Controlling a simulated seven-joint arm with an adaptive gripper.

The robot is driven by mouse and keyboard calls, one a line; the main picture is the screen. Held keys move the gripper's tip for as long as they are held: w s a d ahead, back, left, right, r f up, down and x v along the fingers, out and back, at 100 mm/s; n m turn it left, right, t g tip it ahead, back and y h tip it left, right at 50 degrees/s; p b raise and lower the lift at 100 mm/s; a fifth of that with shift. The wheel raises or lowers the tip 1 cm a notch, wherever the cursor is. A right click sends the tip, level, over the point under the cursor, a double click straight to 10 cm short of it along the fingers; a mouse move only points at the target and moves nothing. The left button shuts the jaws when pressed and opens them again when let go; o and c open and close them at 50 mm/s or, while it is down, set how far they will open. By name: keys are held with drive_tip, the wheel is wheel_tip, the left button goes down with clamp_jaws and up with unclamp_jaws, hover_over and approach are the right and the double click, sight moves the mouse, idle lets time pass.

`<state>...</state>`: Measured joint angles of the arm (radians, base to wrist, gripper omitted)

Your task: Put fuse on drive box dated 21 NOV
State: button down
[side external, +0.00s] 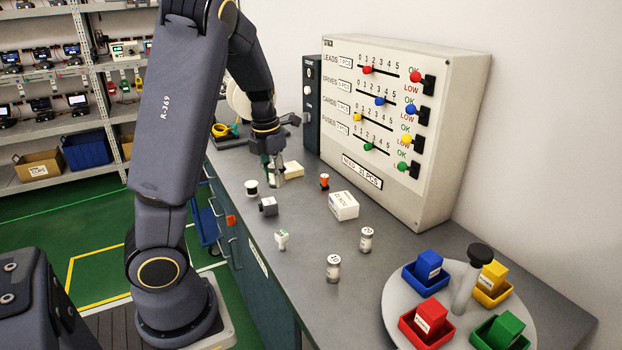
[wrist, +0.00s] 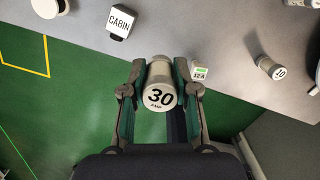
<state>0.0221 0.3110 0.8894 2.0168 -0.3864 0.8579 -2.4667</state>
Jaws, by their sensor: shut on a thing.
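My gripper (wrist: 160,92) is shut on a pale cylindrical fuse (wrist: 158,97), whose end facing the wrist camera reads "30 AMP". In the side external view my gripper (side external: 276,170) is over the back part of the bench, and the held fuse is hard to make out there. A white box (side external: 343,205) with small dark print on its side lies on the bench to the right of my gripper; its date is too small to read surely. A cream box (side external: 293,169) is just behind my gripper, partly hidden.
A turntable (side external: 400,318) with coloured blocks is front right; a panel (side external: 400,130) stands behind.

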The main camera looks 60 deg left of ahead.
drive_tip(key=w+d+r+m, duration=0.4)
drive_tip(key=w+d+r, duration=0.1)
drive_tip(key=w+d, duration=0.2)
hover_over(345, 198)
drive_tip(key=s, duration=0.1)
drive_tip(key=f, duration=0.9)
drive_tip(key=shift+s+d+f, duration=0.1)
drive_tip(key=shift+s+d, duration=0.05)
drive_tip(key=shift+d, duration=0.1)
drive_tip(key=shift+w+a+f, duration=0.15)
drive_tip(key=shift+w+f, duration=0.15)
drive_tip(key=shift+f, duration=1.65)
drive_tip(key=shift+f, duration=0.15)
drive_tip(key=c, duration=0.9)
unclamp_jaws()
